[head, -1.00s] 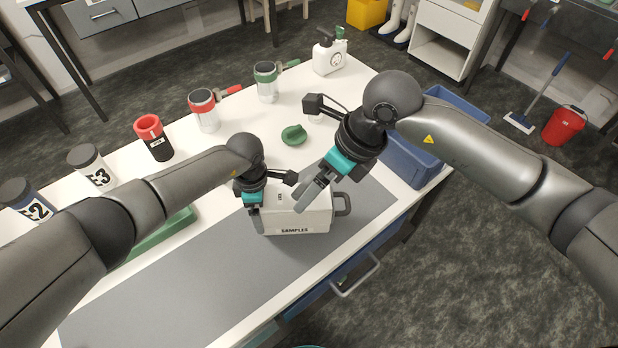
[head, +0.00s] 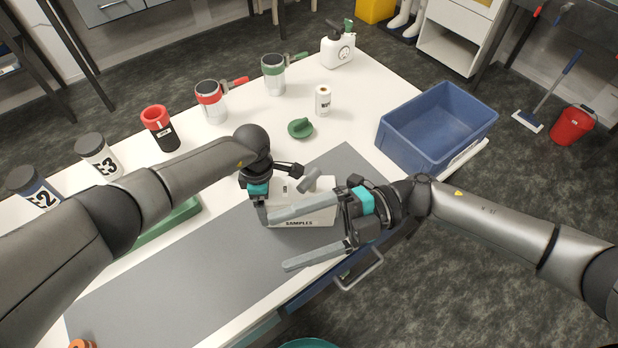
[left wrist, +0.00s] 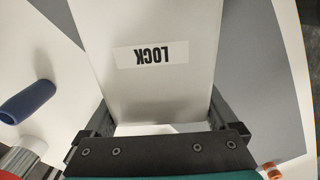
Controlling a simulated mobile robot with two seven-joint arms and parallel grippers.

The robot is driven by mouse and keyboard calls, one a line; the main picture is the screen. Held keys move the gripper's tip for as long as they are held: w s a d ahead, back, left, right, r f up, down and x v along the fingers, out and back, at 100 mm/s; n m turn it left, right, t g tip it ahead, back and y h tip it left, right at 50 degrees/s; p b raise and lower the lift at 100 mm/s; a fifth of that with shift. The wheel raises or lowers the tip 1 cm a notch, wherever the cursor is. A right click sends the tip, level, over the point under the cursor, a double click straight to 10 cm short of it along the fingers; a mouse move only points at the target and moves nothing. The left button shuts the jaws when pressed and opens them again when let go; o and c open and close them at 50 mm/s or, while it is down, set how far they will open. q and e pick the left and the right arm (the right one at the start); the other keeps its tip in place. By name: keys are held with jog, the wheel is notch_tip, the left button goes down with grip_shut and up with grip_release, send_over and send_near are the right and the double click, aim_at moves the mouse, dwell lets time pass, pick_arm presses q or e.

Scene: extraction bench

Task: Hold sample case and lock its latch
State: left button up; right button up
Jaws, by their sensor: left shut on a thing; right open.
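The white sample case (head: 312,216), marked SAMPLES on its front, stands on the grey mat. My left gripper (head: 262,208) is shut on the case at its left end. In the left wrist view the case (left wrist: 150,90) lies between the fingers, with an upside-down LOCK label (left wrist: 152,55). A small grey tilted piece (head: 309,180) shows above the lid; I cannot tell for sure if it is the latch. My right gripper (head: 278,240) is open, pointing left. One finger passes across the case's front and the other is nearer the bench's front edge.
A blue bin (head: 430,125) stands at the bench's right end. A green lid-like piece (head: 300,128) and a small white bottle (head: 323,100) stand behind the case. Several mugs and jars line the back edge. The grey mat (head: 180,280) is clear at front left.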

jog(key=w+d+f+m+t+y, duration=0.35)
jog(key=w+m+t, duration=0.25)
jog(key=m+t, duration=0.45)
jog(key=m+t+h, duration=0.6)
jog(key=m, duration=0.7)
send_near(313, 183)
jog(key=shift+m+t+h, duration=0.25)
jog(key=x, duration=1.1)
jog(key=shift+a, duration=0.15)
jog(key=c, duration=1.3)
